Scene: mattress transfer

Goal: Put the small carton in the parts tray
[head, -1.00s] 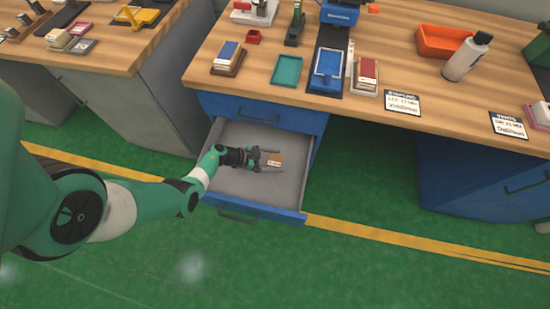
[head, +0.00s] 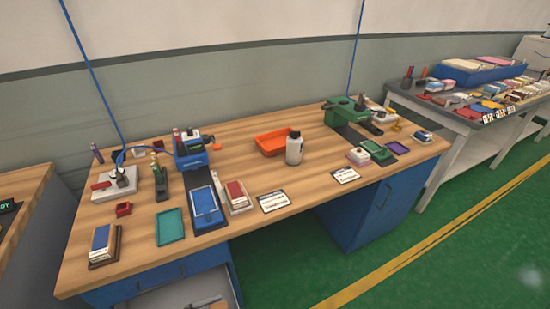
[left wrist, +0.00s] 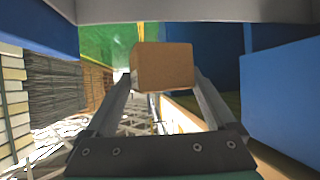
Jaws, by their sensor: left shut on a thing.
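The small carton (left wrist: 163,68) is a plain brown box in the left wrist view. My left gripper (left wrist: 163,82) is shut on it, with one finger on each side. In the head view, a grey rod that may be a finger of mine shows over the open drawer at the bottom edge; the carton does not show there. I cannot tell by label which is the parts tray. My right gripper is not in view.
The drawer (head: 165,299) is open below the benchtop. Bare wood lies left of the orange tray.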

